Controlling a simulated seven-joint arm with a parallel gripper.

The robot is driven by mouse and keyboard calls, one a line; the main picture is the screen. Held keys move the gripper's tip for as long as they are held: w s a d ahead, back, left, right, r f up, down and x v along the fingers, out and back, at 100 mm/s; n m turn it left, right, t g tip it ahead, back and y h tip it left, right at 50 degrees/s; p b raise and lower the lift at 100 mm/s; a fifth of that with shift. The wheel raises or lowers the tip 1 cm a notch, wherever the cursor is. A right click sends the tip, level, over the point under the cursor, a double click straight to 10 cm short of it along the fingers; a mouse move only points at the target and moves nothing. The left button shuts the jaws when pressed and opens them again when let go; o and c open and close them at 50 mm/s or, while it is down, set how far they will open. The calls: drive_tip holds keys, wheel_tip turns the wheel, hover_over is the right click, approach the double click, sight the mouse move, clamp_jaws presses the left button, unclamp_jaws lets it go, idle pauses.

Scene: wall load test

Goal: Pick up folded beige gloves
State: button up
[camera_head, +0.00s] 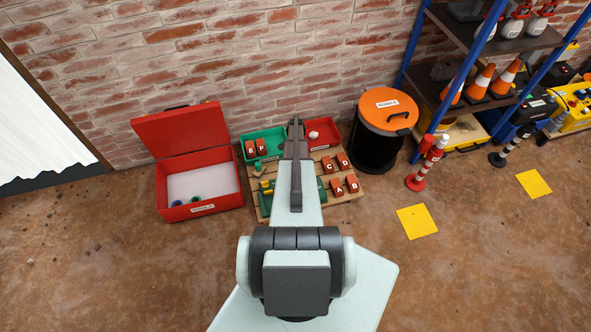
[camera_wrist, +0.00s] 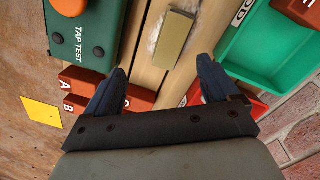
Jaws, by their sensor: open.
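No folded beige gloves can be clearly made out in either view. In the wrist view a tan, flat-topped block (camera_wrist: 173,38) lies on a whitish patch on the wooden slats, beyond my fingertips; I cannot tell whether it is the gloves. In the head view my gripper (camera_head: 296,122) is over the wooden pallet (camera_head: 345,198), between the green tray (camera_head: 258,138) and the red tray (camera_head: 325,127). My arm hides the middle of the pallet.
A green box marked TAP TEST (camera_wrist: 88,40) lies beside the tan block. Brick-red lettered blocks (camera_head: 337,187) stand on the pallet's right. An open red case (camera_head: 205,210) is left; a black bin with an orange lid (camera_head: 386,108) is right. A brick wall (camera_head: 130,60) stands behind.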

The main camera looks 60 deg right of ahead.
drive_tip(key=f+m, duration=0.2)
drive_tip(key=f, duration=0.2)
drive_tip(key=d+f+m, duration=0.1)
drive_tip(key=f, duration=0.4)
drive_tip(key=w+f+m, duration=0.1)
drive_tip(key=f+m, duration=0.1)
drive_tip(key=f, duration=0.3)
drive_tip(key=shift+d+m+h, duration=0.15)
drive_tip(key=shift+m+h, duration=0.15)
drive_tip(key=shift+c, duration=0.4)
drive_tip(key=c, duration=1)
drive_tip(key=shift+r, duration=0.1)
